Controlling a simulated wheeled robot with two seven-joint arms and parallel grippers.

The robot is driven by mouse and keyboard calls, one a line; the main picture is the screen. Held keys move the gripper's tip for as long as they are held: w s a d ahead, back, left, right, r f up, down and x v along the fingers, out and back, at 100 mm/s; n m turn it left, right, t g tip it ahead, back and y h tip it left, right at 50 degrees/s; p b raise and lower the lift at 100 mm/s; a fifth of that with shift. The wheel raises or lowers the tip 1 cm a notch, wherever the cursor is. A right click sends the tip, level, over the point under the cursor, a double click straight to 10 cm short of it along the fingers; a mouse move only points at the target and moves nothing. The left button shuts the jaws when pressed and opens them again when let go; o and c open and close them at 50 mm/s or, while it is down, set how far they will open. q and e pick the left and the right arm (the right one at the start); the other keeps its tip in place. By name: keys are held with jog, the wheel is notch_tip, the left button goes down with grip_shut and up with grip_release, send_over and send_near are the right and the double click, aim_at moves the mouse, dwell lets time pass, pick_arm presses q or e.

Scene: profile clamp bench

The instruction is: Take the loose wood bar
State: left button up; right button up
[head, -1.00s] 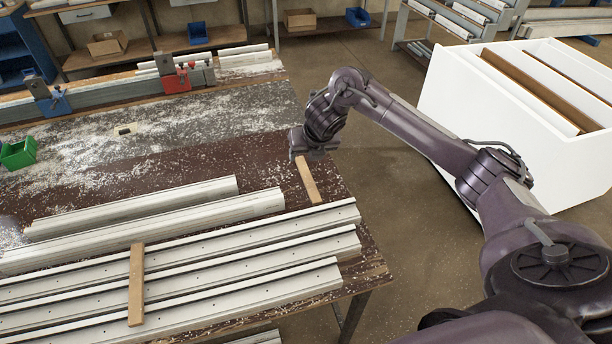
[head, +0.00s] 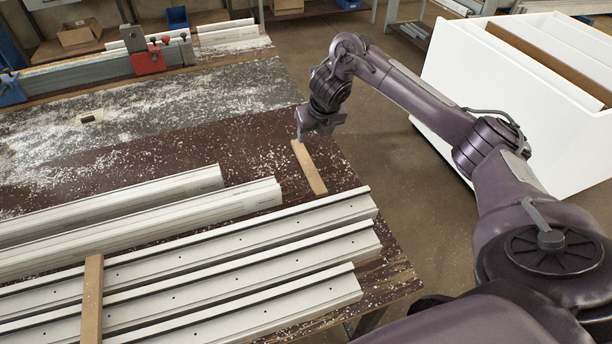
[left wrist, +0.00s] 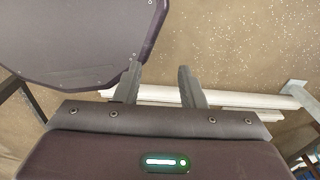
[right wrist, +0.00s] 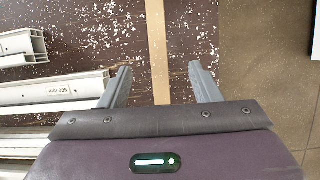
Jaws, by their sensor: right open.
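The loose wood bar (head: 309,168) lies flat on the dark bench top near its right edge, clear of the white profiles. My right gripper (head: 301,137) is at the bar's far end in the head view. In the right wrist view, my right gripper (right wrist: 160,72) is open, with the wood bar (right wrist: 157,45) running between its fingers; I cannot tell the height gap. A second wood bar (head: 92,300) lies across the near white profiles. My left gripper (left wrist: 160,75) is open and empty in the left wrist view, above the floor, and is outside the head view.
White profiles (head: 240,265) cover the near bench. A red clamp (head: 148,60) stands on a rail at the back. A white bin (head: 500,100) with boards stands right of the bench, beyond a floor gap. Shavings litter the bench top.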

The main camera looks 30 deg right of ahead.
jog(key=b, duration=0.4)
send_near(308, 165)
jog(key=shift+w+d+f, duration=0.1)
jog(key=shift+d+f, duration=0.15)
jog(key=shift+d, duration=0.05)
jog(key=x, duration=0.4)
jog(key=p+x, duration=0.1)
jog(key=x, duration=0.1)
jog(key=shift+w+a+f, duration=0.1)
jog(key=shift+a+f, duration=0.15)
jog(key=shift+f, duration=0.15)
jog(key=shift+w+f, duration=0.15)
jog(key=shift+f, duration=0.2)
pick_arm(q)
jog(key=f, duration=0.1)
jog(key=w+f, duration=0.1)
jog(key=f, duration=0.3)
jog(key=shift+w, duration=0.3)
pick_arm(e)
jog(key=shift+c, duration=0.3)
jog(key=c, duration=1)
jog(key=shift+r, duration=0.2)
